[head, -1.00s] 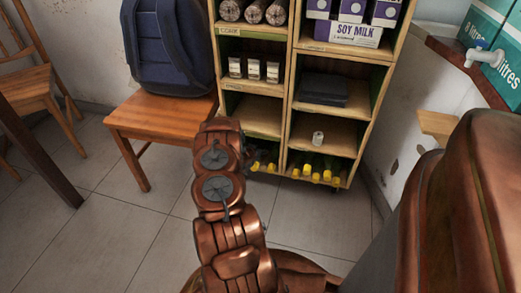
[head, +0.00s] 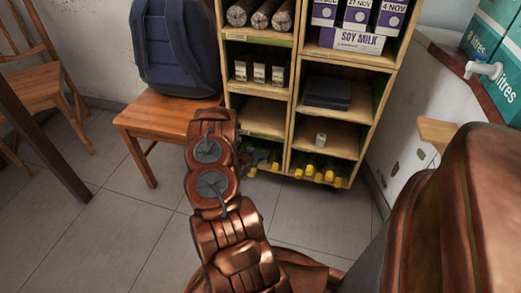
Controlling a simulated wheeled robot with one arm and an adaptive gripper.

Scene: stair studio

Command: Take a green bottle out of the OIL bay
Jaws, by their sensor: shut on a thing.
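Green bottles with yellow caps (head: 318,177) lie with their caps outward in the bottom right bay of the wooden shelf unit (head: 287,110). More yellow caps show in the bottom left bay. My gripper (head: 262,157) shows only in part as a dark shape at the front of the bottom left bay, beyond my copper arm. It is shut on a green bottle there, with a yellow cap close by; the arm hides most of the hold. I cannot read an OIL label from here.
A wooden chair (head: 165,119) with a blue backpack (head: 176,45) stands close on the left of the shelf. Higher bays hold soy milk boxes (head: 352,40), small cartons (head: 259,72), a dark flat box (head: 327,94) and a small white roll (head: 321,139). The tiled floor in front is clear.

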